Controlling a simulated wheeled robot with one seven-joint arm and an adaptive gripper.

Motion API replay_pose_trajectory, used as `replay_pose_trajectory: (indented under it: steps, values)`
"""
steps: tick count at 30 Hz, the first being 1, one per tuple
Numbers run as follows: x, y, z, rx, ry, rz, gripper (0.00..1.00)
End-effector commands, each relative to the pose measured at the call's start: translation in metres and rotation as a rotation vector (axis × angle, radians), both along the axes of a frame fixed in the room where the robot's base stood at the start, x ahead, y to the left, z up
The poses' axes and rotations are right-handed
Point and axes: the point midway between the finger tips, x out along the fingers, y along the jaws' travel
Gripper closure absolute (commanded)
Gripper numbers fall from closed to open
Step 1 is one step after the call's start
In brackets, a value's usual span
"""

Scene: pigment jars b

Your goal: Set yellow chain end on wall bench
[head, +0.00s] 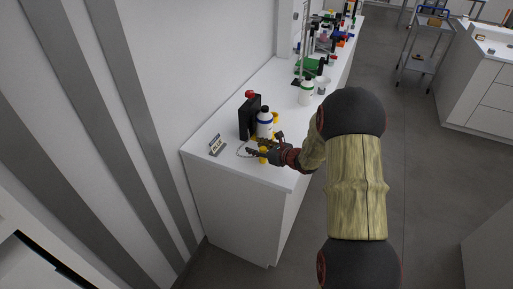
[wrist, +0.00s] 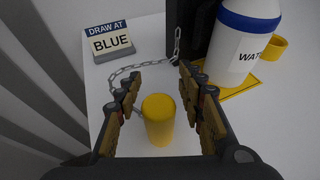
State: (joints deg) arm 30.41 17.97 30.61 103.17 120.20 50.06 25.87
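The yellow chain end (wrist: 159,120) is a short upright cylinder with a rounded top. It appears to stand on the white wall bench (head: 232,170), close to the bench's near end. In the head view the yellow end (head: 263,156) shows just below my gripper (head: 268,149).
A white bottle with a blue band (wrist: 242,42) stands just behind, on a yellow mat (wrist: 238,91). A black block (head: 246,118) is beside it. A "DRAW AT BLUE" sign (wrist: 109,41) is at left. Jars and equipment (head: 310,66) line the bench farther back.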

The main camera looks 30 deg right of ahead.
Motion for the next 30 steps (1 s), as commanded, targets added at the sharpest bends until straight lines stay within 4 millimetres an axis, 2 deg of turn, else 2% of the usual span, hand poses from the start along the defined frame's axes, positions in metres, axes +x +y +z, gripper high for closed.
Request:
replay_pose_trajectory:
  steps: [5, 18, 24, 26, 28, 29, 30]
  values:
    - [-0.009, -0.004, 0.008, 0.0, -0.001, -0.003, 0.61]
    - [-0.086, -0.025, 0.042, -0.001, -0.001, -0.003, 0.61]
    - [-0.104, -0.029, 0.048, 0.0, 0.0, -0.001, 0.61]
    - [-0.106, -0.026, 0.051, -0.009, -0.002, 0.012, 0.61]
    - [-0.107, -0.011, 0.061, -0.042, -0.008, 0.063, 0.61]
    - [-0.107, -0.001, 0.069, -0.069, -0.014, 0.1, 0.61]
    - [-0.109, 0.018, 0.079, -0.113, -0.021, 0.168, 0.61]
